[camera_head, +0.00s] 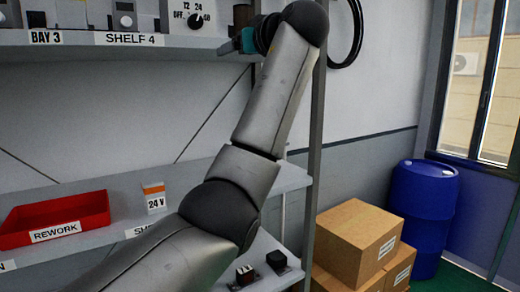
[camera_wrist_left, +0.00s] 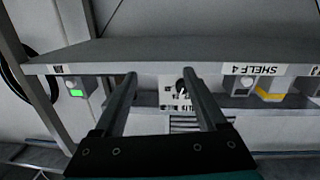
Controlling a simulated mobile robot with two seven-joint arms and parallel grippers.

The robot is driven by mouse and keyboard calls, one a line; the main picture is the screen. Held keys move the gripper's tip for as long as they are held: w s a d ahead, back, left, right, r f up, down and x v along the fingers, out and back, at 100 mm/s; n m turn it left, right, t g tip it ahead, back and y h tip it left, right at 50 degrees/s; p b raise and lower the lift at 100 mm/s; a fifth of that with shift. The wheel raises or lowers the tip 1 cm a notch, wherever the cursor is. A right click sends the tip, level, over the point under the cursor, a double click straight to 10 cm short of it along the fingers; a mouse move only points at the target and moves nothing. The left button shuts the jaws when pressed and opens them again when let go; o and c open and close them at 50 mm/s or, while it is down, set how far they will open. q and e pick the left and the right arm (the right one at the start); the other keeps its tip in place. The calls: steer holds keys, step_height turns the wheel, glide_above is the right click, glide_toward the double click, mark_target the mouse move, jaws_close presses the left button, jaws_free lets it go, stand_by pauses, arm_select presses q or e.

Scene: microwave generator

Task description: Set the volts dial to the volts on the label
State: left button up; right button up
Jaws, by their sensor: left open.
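The volts dial (camera_head: 195,20) is a black knob on a white panel on the top shelf, marked OFF, 12, 24 and 48. I cannot tell which mark its pointer faces. The label (camera_head: 155,203) reads 24 V and stands on the middle shelf under an orange-topped tag. My left gripper (camera_head: 224,47) is at the right of the dial, near the shelf edge, partly hidden by its arm. In the left wrist view, which is upside down, its open fingers (camera_wrist_left: 159,76) frame the panel, with the dial (camera_wrist_left: 181,87) close to one finger's tip. They look apart from the knob.
The top shelf's front edge (camera_head: 120,48) carries SHELF 4 and BAY 3 signs. Other devices (camera_head: 124,18) stand left of the dial panel. A red REWORK tray (camera_head: 55,218) sits on the middle shelf. Cardboard boxes (camera_head: 358,238) and a blue barrel (camera_head: 424,215) stand right.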

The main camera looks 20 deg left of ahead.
arm_select(q)
steer(key=w+f+m+h+b, duration=0.1)
steer(key=w+f, duration=0.3)
steer(key=f, duration=0.8)
steer(key=w+d+f+m+h+b, duration=0.1)
steer(key=w+f+m, duration=0.3)
steer(key=f, duration=0.7)
steer(key=shift+w+d+f+h+b, duration=0.15)
steer(key=shift+d+f+h+b, duration=0.2)
steer(key=shift+h+b, duration=0.4)
steer(key=shift+f, duration=0.1)
